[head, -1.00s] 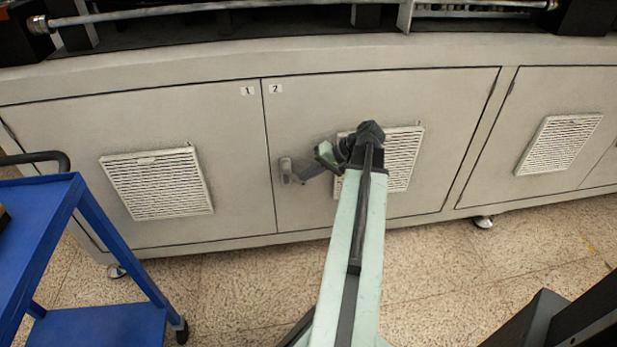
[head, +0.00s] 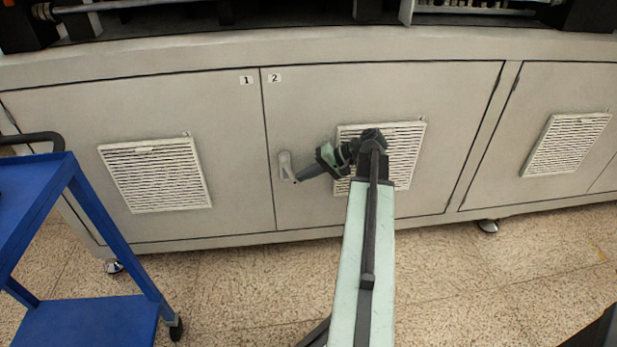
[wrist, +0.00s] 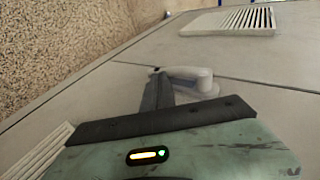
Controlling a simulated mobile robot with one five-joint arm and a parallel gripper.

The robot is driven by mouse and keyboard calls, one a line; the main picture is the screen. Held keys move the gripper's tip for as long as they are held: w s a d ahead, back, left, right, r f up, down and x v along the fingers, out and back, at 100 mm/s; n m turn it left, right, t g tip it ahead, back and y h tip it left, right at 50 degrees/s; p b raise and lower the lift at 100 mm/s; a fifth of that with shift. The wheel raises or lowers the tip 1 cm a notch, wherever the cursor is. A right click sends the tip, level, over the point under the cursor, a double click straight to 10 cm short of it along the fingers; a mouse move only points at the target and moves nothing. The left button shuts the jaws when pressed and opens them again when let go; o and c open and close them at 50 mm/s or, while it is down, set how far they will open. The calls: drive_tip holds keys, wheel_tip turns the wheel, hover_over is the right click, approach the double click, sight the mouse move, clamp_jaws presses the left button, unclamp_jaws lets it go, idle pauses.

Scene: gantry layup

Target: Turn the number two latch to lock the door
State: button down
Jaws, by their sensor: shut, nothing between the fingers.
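The number two latch (head: 285,165) is a small light grey handle near the left edge of door two (head: 345,105), just right of the seam. It points roughly downward. In the wrist view, the latch (wrist: 190,75) lies ahead of my fingers, its free end by their tips. My gripper (head: 297,180) is shut and empty, with its dark fingertips at the lower end of the latch. In the wrist view, my gripper (wrist: 156,76) looks very close to the handle; I cannot tell whether they touch. My fingers hide a little of the handle's near side.
Door one (head: 60,120) with its vent (head: 155,175) is to the left. Door two's vent (head: 405,140) is behind my arm. A blue cart (head: 85,320) stands at the lower left. The speckled floor (head: 250,290) between cart and arm is clear.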

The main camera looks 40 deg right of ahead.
drive_tip(key=shift+w+a+f+b, duration=0.55)
drive_tip(key=shift+a+f, duration=0.2)
drive_tip(key=shift+a, duration=0.25)
drive_tip(key=s+d, duration=1)
drive_tip(key=shift+a, duration=0.1)
